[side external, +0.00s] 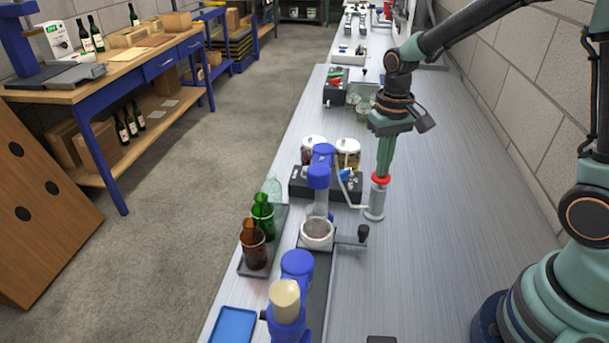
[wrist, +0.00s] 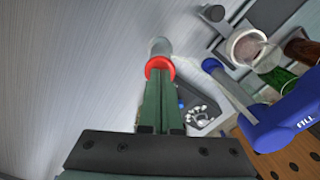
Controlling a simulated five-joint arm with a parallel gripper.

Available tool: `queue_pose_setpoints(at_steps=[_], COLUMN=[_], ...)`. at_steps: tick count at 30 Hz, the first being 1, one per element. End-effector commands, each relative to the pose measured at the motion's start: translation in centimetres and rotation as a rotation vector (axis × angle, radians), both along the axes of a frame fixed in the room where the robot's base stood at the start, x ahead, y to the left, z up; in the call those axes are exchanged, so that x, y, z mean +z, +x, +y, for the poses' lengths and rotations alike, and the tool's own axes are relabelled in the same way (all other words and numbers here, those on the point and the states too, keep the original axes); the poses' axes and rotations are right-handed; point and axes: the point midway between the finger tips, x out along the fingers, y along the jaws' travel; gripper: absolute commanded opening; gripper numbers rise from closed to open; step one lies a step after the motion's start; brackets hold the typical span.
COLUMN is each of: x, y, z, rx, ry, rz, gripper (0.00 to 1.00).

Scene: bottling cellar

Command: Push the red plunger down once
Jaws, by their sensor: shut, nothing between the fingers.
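The red plunger (side external: 381,179) is a round red cap on top of an upright grey cylinder (side external: 375,205) on the bench. My gripper (side external: 383,172) points down with its green fingers closed together, the tips directly at the red cap. In the wrist view the red plunger (wrist: 160,64) shows just past the fingertips of my gripper (wrist: 160,77), which overlap its near edge. The tips look in contact or very close; I cannot tell which. Nothing is held between the fingers.
Left of the cylinder stand a blue filling head (side external: 319,176), jars on a black base (side external: 300,187) and a white cup (side external: 316,232). Green (side external: 263,215) and brown (side external: 253,245) bottles stand in a tray further left. The bench right of the cylinder is clear.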

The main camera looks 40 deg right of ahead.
Motion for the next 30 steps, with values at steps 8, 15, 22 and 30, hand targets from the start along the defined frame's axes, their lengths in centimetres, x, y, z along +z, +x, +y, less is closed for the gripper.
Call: queue_pose_setpoints(at_steps=[8, 15, 22, 30], x=[1.3, 2.4, 3.0, 3.0], y=[0.0, 0.0, 0.0, 0.0], z=[0.0, 0.0, 0.0, 0.0], rx=[0.000, 0.000, 0.000, 0.000], ry=[0.000, 0.000, 0.000, 0.000], rz=[-0.001, -0.001, -0.001, 0.000], gripper=[0.00, 0.00, 0.00, 0.00])
